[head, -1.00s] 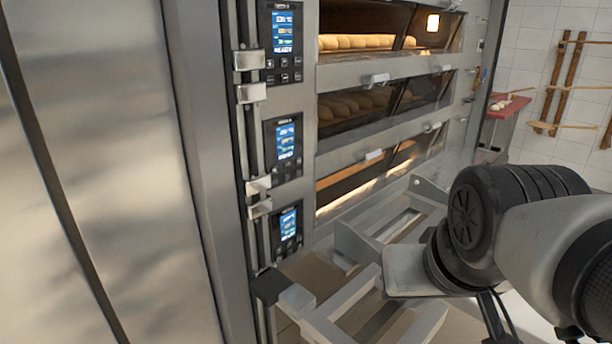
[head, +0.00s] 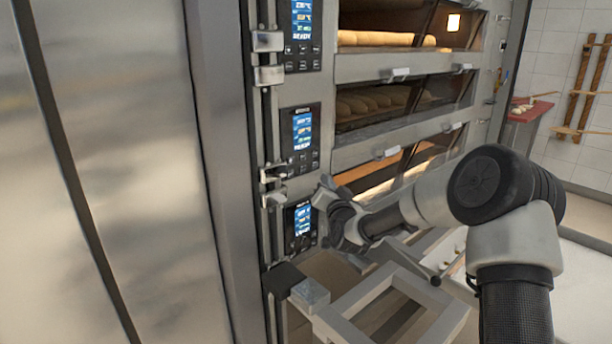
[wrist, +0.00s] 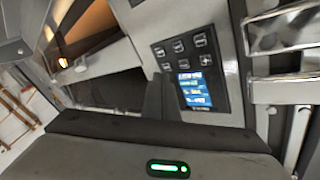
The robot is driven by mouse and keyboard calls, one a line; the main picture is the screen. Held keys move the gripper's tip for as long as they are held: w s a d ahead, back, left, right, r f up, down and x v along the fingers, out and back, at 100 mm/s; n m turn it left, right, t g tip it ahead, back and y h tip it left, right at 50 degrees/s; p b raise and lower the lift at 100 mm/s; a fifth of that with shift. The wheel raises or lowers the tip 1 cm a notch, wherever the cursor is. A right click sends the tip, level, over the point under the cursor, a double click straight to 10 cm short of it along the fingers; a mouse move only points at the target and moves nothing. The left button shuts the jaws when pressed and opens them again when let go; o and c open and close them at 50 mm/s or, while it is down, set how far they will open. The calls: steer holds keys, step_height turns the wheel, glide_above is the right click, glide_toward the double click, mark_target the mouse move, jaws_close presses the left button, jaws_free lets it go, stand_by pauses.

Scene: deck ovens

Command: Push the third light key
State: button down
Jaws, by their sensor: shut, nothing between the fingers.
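Three black control panels with blue screens are stacked on the oven front in the head view: the top one (head: 302,30), the middle one (head: 300,140) and the lowest one (head: 301,226). Small keys sit under the upper two screens; their symbols are too small to read. My gripper (head: 320,198) is beside the upper right edge of the lowest panel. The wrist view appears upside down. It shows a panel, seemingly the middle one (wrist: 221,90), with two rows of keys (wrist: 181,48). The shut, empty dark fingers (wrist: 158,98) stand left of its screen.
Metal latches (head: 273,185) protrude left of the panels. Oven doors with handles (head: 386,153) lie right of them. A grey metal frame (head: 400,305) stands below my arm. A steel cabinet (head: 110,170) fills the left.

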steer(key=shift+w+d+f+m+t+h, duration=0.55)
steer(key=shift+d+f+m, duration=0.2)
steer(key=shift+m, duration=0.15)
steer(key=shift+w, duration=0.1)
glide_toward(309, 166)
steer(key=w, duration=0.3)
steer(key=shift+w+r+b, duration=0.25)
steer(key=shift+r+b, duration=0.05)
steer(key=shift+a, duration=0.1)
stand_by(1.5)
steer(key=shift+w+a+b, duration=0.25)
steer(key=shift+w+b, duration=0.05)
steer(key=shift+b, duration=0.15)
